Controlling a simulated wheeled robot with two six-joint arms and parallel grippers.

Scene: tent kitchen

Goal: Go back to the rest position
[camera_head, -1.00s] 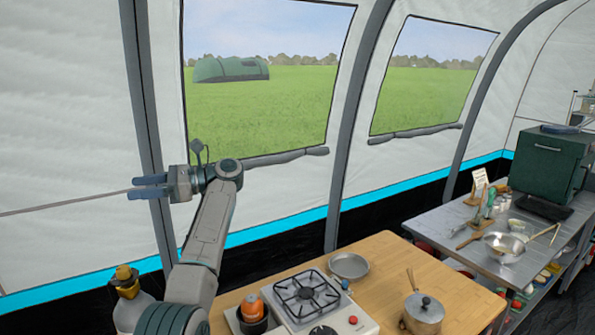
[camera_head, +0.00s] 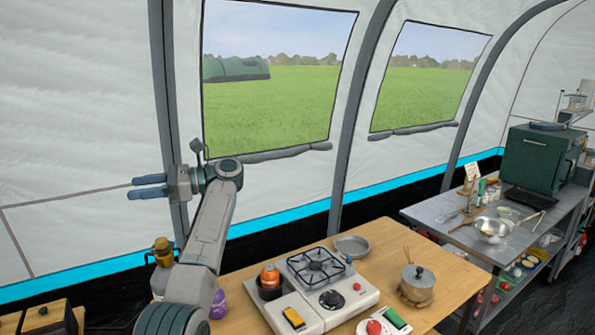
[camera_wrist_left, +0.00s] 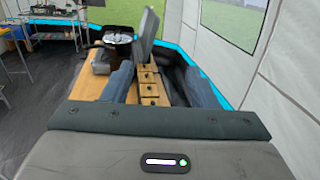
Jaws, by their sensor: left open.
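My left gripper (camera_head: 150,187) is raised in front of the tent wall in the head view, its two blue fingers pointing left. It is open and empty. In the left wrist view its fingers (camera_wrist_left: 160,84) stand apart, with a wooden box with dark knobs (camera_wrist_left: 150,82) seen beyond the gap between them. My left arm comes up from the bottom left of the head view, beside the wooden table (camera_head: 385,262) and away from the things on it. My right gripper is in neither view.
On the table are a gas stove (camera_head: 345,290), a grey plate (camera_head: 352,246), a lidded pot (camera_head: 417,284) and an orange item in a dark pot (camera_head: 270,280). A metal table (camera_head: 455,228) with a pan (camera_head: 491,229) and a green oven (camera_head: 538,158) stands at the right. Wooden boxes (camera_head: 45,318) are at the lower left.

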